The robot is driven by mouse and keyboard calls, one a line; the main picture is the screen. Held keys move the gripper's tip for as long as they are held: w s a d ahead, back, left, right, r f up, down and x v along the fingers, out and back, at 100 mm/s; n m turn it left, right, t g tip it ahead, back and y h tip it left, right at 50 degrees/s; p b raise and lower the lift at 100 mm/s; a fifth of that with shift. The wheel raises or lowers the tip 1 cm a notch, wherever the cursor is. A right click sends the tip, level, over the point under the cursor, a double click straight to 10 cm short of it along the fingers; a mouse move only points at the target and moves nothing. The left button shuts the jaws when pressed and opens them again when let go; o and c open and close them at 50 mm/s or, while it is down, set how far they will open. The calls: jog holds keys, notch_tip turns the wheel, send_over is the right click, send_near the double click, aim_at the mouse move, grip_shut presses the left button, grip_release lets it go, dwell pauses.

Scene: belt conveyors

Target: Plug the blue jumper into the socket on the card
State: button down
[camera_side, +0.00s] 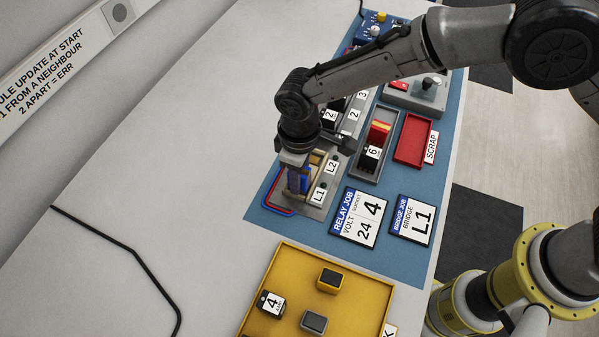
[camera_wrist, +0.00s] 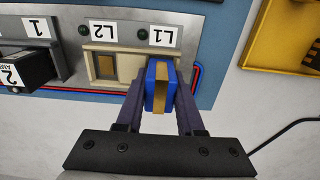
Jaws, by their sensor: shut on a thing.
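The blue jumper (camera_wrist: 150,88) has a brass-coloured strip down its face. My gripper (camera_wrist: 160,103) is shut on it, one finger on each side; in the side view my gripper (camera_side: 298,182) points down over the card. The grey card (camera_wrist: 205,45) carries labels L1 (camera_wrist: 158,37) and L2 (camera_wrist: 103,34), each beside a dark lamp. The cream socket (camera_wrist: 126,64) below the labels shows an open slot on the L2 side. The jumper covers its L1 side. I cannot tell whether the jumper is in the slot or just above it.
A bridge job sign (camera_side: 412,220) reads L1; the relay job sign (camera_side: 360,217) reads socket 4, 24 volt. A yellow tray (camera_side: 350,275) holds several blocks. A red scrap tray (camera_side: 412,140) and numbered modules stand nearby. Red and blue wires (camera_wrist: 198,80) run beside the card.

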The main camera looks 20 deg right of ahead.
jog(key=shift+f, duration=0.45)
dwell(0.4)
jog(key=c, duration=0.7)
grip_release()
jog(key=shift+f, duration=0.1)
jog(key=shift+o, duration=0.9)
jog(key=shift+r, duration=4)
jog(key=shift+w, duration=0.1)
